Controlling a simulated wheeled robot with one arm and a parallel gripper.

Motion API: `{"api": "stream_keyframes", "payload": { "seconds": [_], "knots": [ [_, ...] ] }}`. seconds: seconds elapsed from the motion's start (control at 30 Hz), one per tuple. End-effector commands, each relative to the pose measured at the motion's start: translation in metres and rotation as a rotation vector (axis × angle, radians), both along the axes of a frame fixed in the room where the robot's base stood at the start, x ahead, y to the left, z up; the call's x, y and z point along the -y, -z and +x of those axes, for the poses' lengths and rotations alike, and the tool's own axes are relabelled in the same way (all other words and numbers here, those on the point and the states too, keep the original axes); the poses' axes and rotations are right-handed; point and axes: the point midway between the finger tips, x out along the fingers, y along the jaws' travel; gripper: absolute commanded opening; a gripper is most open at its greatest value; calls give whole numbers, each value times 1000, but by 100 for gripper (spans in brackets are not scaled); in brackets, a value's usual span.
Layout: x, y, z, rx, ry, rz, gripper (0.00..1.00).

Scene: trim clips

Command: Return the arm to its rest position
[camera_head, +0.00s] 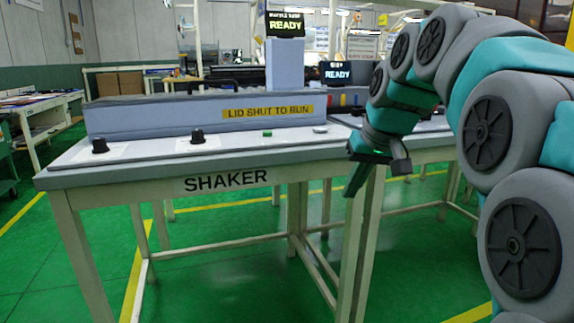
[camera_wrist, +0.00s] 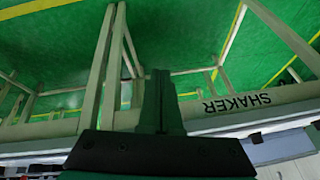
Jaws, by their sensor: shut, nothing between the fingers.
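My arm, grey and teal, curves in from the right side of the head view. My gripper (camera_head: 354,180) hangs in front of the table's front edge, near its right front leg, pointing down. Its fingers are shut together with nothing between them. In the wrist view the closed fingers (camera_wrist: 160,95) show against the green floor and the table legs. I cannot tell how far the gripper is from the table leg.
The SHAKER table (camera_head: 120,180) stands in front, bearing a long grey box (camera_head: 160,118) labelled "LID SHUT TO RUN", black knobs (camera_head: 99,145) and a green button (camera_head: 267,133). A display (camera_head: 285,24) reads "READY". Another bench adjoins at right. Green floor (camera_head: 220,275) is open in front.

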Motion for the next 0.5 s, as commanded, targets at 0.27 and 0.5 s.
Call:
{"api": "stream_keyframes", "payload": {
  "seconds": [0.27,0.5],
  "knots": [
    [-1,83,-91,-183,36,-43,0],
    [4,154,-181,-332,61,-94,0]
  ]
}}
